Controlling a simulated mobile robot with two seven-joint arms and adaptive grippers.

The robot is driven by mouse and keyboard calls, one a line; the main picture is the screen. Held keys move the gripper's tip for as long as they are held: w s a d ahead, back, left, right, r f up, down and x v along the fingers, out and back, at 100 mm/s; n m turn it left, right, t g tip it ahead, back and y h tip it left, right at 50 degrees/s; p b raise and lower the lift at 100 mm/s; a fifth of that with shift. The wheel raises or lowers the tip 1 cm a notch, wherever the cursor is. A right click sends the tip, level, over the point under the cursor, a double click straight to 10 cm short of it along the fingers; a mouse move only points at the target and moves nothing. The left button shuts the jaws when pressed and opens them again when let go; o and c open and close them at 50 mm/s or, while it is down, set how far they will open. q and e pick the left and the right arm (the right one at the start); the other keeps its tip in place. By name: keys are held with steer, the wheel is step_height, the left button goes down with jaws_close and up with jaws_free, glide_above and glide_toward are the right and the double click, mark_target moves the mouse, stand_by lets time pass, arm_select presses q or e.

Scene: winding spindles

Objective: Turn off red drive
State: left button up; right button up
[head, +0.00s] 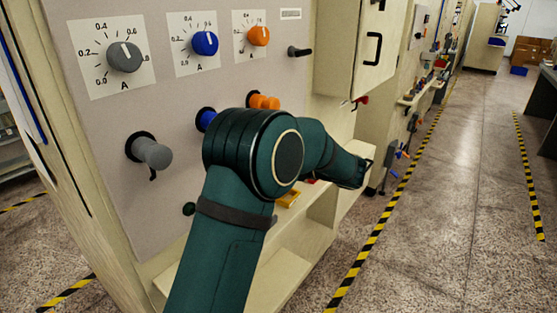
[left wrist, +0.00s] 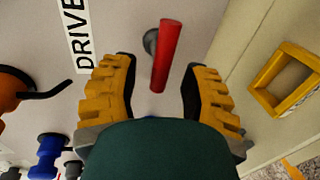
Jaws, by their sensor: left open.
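In the left wrist view, a red lever (left wrist: 166,55) sticks out from the grey panel on a dark round mount, next to a white label reading DRIVE (left wrist: 77,35). My left gripper (left wrist: 162,72) is open, with its yellow ridged fingers on either side of the lever and visible gaps to both. I cannot tell from this view how far the lever reaches between the fingers. In the head view my dark green arm crosses the panel, and its gripper is not clearly visible. My right gripper is not in view.
Grey (head: 153,153), blue and orange (head: 263,102) levers stick out of the panel below matching dials. A black handle (head: 300,51) sits at upper right. A yellow frame (left wrist: 286,80) stands right of the left gripper. The floor aisle (head: 450,220) to the right is clear.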

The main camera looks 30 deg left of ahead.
arm_select(q)
steer(key=w+v, duration=0.1)
steer(key=v, duration=1)
steer(key=shift+s, duration=0.45)
